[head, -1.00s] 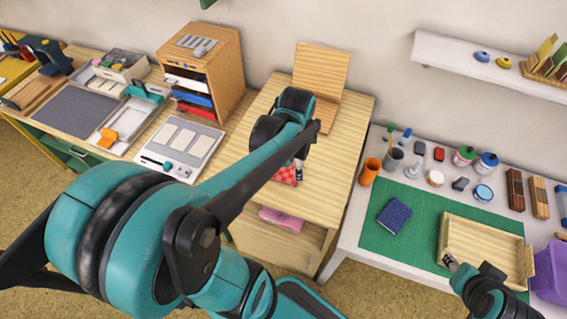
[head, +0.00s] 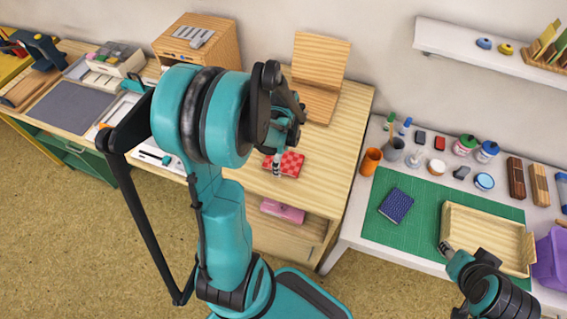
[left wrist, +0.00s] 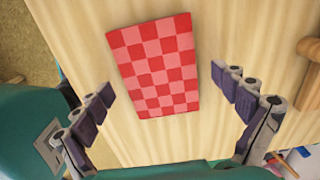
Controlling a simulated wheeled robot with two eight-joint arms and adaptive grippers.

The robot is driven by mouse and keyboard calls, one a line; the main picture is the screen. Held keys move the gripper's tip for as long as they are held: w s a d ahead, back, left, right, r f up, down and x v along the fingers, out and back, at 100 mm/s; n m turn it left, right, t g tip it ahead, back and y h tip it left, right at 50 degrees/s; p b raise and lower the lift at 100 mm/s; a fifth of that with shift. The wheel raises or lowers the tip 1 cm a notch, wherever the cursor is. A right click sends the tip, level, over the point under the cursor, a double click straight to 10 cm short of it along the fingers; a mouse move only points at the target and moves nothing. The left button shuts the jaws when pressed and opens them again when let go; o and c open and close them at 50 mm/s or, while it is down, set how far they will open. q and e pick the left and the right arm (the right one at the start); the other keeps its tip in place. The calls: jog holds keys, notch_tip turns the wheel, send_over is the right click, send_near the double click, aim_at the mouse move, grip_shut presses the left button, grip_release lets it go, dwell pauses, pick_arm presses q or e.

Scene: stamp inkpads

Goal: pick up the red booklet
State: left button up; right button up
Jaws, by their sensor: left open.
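The red booklet (head: 288,164) has a red and pink checkered cover and lies flat on the light wooden table (head: 335,150). In the left wrist view the booklet (left wrist: 154,64) shows whole, ahead of and between the fingers. My left gripper (left wrist: 164,97) is open and empty, its fingers spread wider than the booklet. In the head view the left gripper (head: 277,163) is at the booklet's left side, partly hidden by my arm. My right gripper (head: 446,248) is by the wooden tray at the lower right; its jaws are too small to read.
A wooden stand (head: 318,80) rises at the table's back. A pink item (head: 283,210) lies on the shelf below. To the right, a white table holds a green mat (head: 370,232), a blue booklet (head: 396,205) and a wooden tray (head: 486,265). A wooden cabinet (head: 225,42) stands left.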

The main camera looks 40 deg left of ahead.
pick_arm(q)
jog(key=c, duration=1.3)
jog(key=shift+r, duration=0.1)
